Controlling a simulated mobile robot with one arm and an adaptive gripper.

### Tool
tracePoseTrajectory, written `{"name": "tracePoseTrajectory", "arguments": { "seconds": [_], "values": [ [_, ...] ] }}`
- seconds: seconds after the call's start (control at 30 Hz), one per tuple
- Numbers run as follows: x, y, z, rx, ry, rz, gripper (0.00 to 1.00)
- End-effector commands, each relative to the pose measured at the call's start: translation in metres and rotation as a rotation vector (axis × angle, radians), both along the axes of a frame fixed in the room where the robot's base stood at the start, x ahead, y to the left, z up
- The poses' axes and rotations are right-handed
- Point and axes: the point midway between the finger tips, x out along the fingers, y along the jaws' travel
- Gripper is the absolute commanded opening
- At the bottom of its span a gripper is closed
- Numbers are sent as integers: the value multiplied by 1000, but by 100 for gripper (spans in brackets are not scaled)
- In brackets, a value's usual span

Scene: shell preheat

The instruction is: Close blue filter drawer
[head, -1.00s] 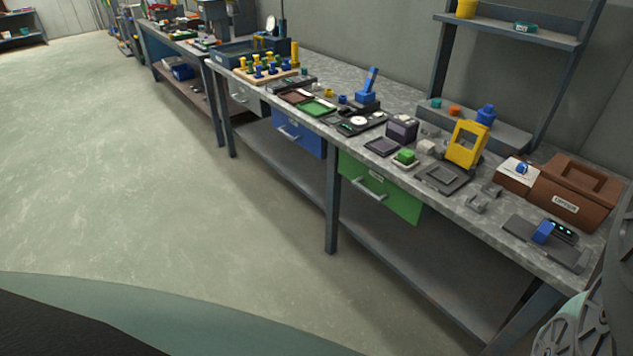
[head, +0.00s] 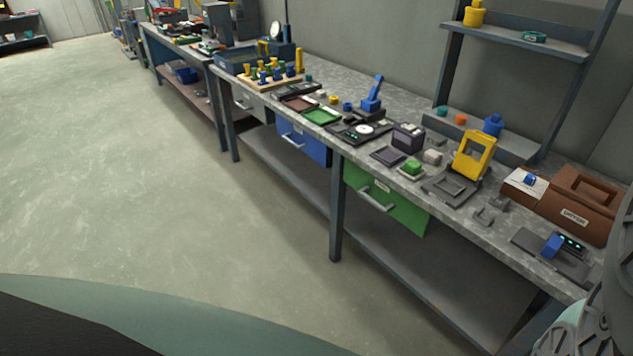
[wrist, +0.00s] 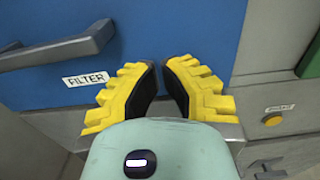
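In the wrist view, a blue drawer front (wrist: 190,25) fills the upper middle, with a grey bar handle (wrist: 62,48) and a white FILTER label (wrist: 86,79). My gripper (wrist: 161,68) has yellow ribbed fingers with black pads. Its tips are almost together with nothing seen between them, in front of the drawer's lower part, right of the label. I cannot tell whether they touch it. In the head view, a blue drawer (head: 308,146) sits under the bench, its label too small to read; my gripper is out of view there. How far the drawer stands out is unclear.
In the head view, a green drawer (head: 384,200) is right of the blue one. The floor (head: 150,190) before the bench is clear.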

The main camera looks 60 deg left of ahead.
Motion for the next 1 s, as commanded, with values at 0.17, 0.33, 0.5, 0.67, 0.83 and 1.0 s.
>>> {"name": "tracePoseTrajectory", "arguments": {
  "seconds": [0.17,0.33,0.5,0.67,0.83,1.0],
  "values": [
    [2,18,2,-2,0,11,0],
    [0,34,1,-3,1,8,0],
    [-3,51,0,1,1,4,0],
    [-4,68,-1,-2,2,4,0],
    [-4,85,0,-2,-1,4,0],
    [-5,95,0,-2,0,5,0]
  ]
}}
